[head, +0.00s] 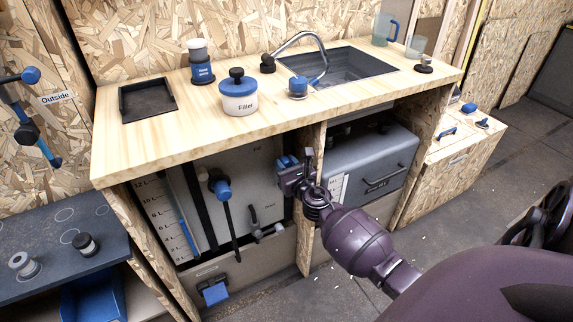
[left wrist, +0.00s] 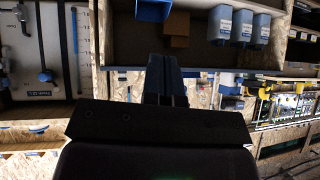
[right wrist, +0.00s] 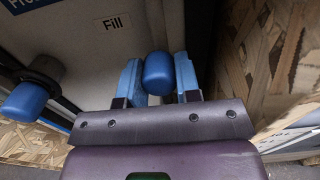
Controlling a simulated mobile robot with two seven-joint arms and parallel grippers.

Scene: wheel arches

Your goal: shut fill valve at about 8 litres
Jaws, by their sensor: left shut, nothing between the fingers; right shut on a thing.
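The fill valve's blue knob (right wrist: 158,73) sits beside a "Fill" label in the right wrist view. My right gripper (right wrist: 159,82) is shut on it, with one blue finger on each side. In the head view the right gripper (head: 291,174) is at the cabinet's middle post and hides most of the valve. A litre scale (head: 157,213) is on the pale tank panel, beside a tube with a blue column (head: 184,236). The column's top is near the middle marks; I cannot read it exactly. My left gripper (left wrist: 166,78) is shut and empty, away from the valve.
Another blue knob (right wrist: 27,98) is left of the valve. Above is a wooden counter (head: 190,125) with a sink (head: 345,65) and a Filler jar (head: 238,92). A grey box (head: 370,165) fills the right bay. Open floor lies in front.

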